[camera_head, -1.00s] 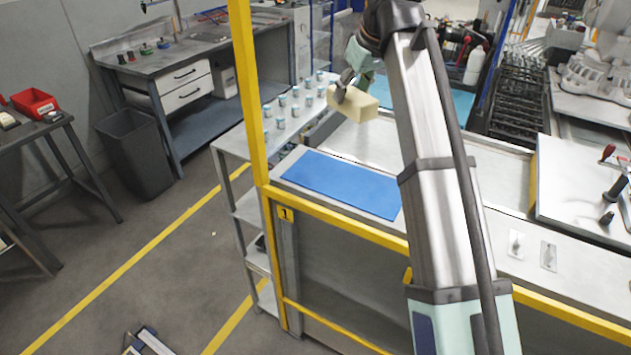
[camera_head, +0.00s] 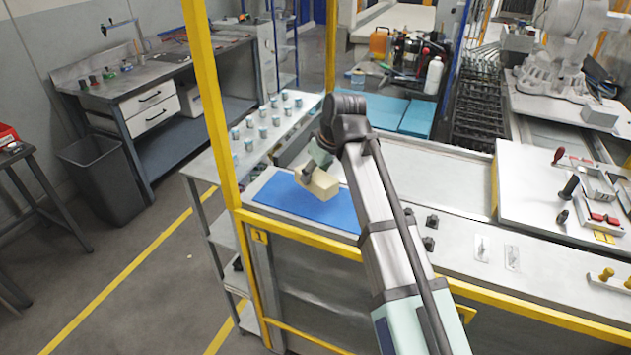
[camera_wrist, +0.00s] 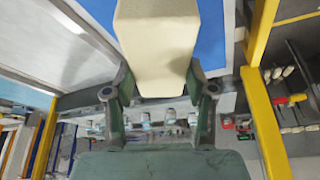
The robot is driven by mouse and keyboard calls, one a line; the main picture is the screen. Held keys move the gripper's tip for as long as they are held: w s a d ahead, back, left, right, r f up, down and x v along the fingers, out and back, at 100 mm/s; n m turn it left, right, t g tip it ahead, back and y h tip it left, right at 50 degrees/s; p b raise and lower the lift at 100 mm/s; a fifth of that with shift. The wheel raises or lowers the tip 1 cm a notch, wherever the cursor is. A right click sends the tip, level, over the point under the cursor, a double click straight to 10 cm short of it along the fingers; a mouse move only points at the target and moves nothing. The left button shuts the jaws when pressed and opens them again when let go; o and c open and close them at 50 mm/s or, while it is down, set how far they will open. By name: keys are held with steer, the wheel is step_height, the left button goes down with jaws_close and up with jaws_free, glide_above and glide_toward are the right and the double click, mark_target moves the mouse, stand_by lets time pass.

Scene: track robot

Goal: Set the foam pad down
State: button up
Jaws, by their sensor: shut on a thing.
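The foam pad (camera_head: 321,186) is a pale cream block. It shows large in the wrist view (camera_wrist: 158,40), between the two fingers. My gripper (camera_head: 308,177) is shut on it and holds it over the blue mat (camera_head: 280,191) on the grey bench. The blue mat also shows behind the pad in the wrist view (camera_wrist: 210,42). Whether the pad touches the mat or hangs a little above it, I cannot tell. My arm hides the mat's right end.
A yellow frame post (camera_head: 207,100) and a yellow rail (camera_head: 300,235) edge the bench. Several small cans (camera_head: 262,132) stand on the shelf at the back left. Black fittings (camera_head: 431,222) and a white board with tools (camera_head: 540,170) lie to the right.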

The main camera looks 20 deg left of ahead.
steer(key=shift+f+p, duration=0.35)
steer(key=shift+f, duration=1.5)
steer(key=shift+f, duration=0.2)
steer(key=o, duration=1.1)
steer(key=shift+o, duration=0.2)
steer(key=b+v, duration=0.2)
steer(key=v, duration=1)
steer(key=shift+r, duration=0.2)
